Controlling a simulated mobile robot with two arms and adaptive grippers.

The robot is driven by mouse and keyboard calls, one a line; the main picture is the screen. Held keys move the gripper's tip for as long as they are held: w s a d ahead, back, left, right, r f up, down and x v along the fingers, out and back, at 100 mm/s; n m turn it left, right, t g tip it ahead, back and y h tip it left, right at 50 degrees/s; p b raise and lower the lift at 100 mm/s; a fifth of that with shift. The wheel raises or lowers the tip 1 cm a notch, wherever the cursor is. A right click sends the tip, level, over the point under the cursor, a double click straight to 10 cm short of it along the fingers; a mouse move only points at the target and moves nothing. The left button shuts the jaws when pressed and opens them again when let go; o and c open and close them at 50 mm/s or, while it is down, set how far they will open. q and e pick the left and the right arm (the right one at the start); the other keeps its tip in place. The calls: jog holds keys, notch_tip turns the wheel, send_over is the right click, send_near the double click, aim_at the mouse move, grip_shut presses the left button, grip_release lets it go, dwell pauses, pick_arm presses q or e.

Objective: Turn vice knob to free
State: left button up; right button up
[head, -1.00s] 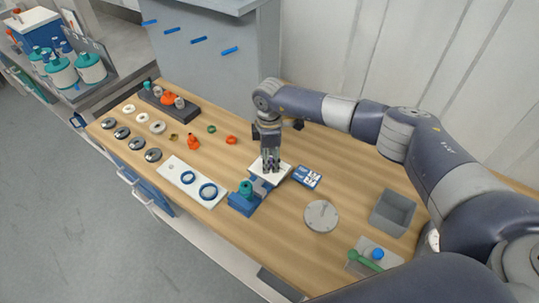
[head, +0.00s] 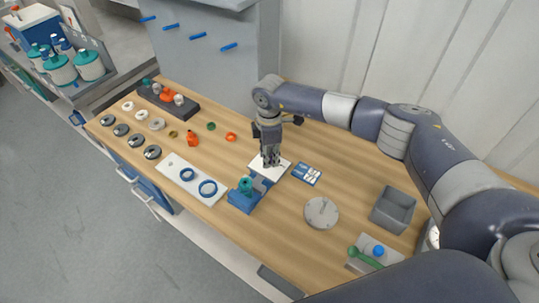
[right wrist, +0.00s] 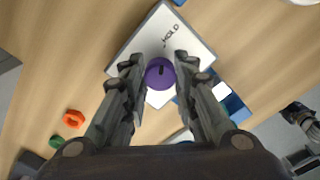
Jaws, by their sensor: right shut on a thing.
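A blue vice (head: 242,201) stands near the bench's front edge, with a teal-topped part (head: 246,185) on it. A white plate (head: 284,166) marked "HOLD" (right wrist: 171,36) adjoins it. A round purple knob (right wrist: 160,74) with a dark pointer line sits on the plate in the right wrist view; the line points roughly towards the top of that picture. My right gripper (head: 270,163) points down over the plate, its two fingers shut on either side of the knob. The fingers hide the knob in the head view. My left gripper is not in view.
A blue and white card (head: 306,174) lies right of the plate. A grey disc (head: 321,213) and grey bin (head: 393,210) are further right. A white board with blue rings (head: 197,180) is left of the vice.

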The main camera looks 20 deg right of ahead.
jog(key=shift+f+n+b, duration=0.1)
jog(key=shift+n+b, duration=0.7)
jog(key=shift+n, duration=0.4)
jog(key=n+b, duration=0.2)
jog(key=n, duration=0.1)
jog(key=shift+n, duration=0.3)
jog(key=n+b, duration=0.4)
jog(key=n, duration=0.1)
jog(key=shift+w+n+b, duration=0.1)
jog(key=shift+n+b, duration=0.2)
jog(key=shift+b, duration=0.05)
jog(key=n+b, duration=0.4)
jog(key=n, duration=0.2)
jog(key=shift+b, duration=0.35)
jog(key=shift+r+n+b, duration=0.2)
jog(key=shift+n+b, duration=1.25)
jog(key=shift+n, duration=1.25)
jog(key=o, duration=1.1)
